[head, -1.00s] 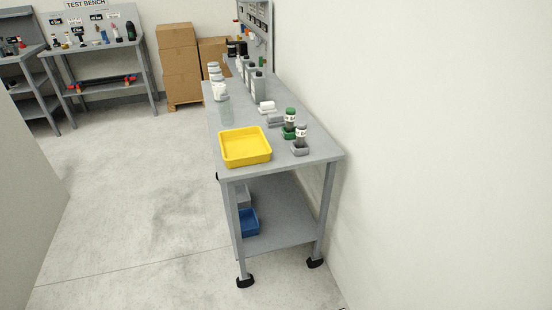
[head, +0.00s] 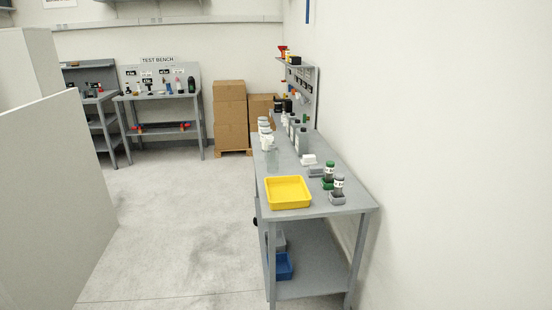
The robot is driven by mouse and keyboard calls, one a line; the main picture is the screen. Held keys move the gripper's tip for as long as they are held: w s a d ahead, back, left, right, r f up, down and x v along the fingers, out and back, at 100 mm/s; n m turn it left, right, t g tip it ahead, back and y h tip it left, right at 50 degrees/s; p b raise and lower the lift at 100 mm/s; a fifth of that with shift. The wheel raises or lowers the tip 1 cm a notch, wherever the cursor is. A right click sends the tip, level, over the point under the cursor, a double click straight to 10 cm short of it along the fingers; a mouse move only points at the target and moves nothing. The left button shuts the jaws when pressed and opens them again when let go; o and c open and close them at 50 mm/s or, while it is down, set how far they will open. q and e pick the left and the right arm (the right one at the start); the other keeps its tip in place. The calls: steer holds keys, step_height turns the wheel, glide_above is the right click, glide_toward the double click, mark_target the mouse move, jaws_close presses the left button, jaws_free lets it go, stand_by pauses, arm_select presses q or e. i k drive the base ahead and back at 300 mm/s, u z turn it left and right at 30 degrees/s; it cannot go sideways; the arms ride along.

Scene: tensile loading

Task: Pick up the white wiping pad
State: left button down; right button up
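A small white block that looks like the white wiping pad (head: 308,160) lies on the grey workbench (head: 270,223), towards its right side. It sits behind a grey block (head: 317,172) and in front of the bottles. It is small in the head view, so its exact shape is hard to tell. Neither of my grippers shows in the head view.
A yellow tray (head: 288,193) sits at the bench's near end. Several bottles (head: 302,138) stand farther back. A wall borders the right; open floor (head: 180,215) lies left.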

mark_target(308, 160)
steer(key=u, duration=0.95)
steer(key=i, duration=3.45)
steer(key=z, duration=1.8)
steer(key=i, duration=0.45)
steer(key=z, duration=0.35)
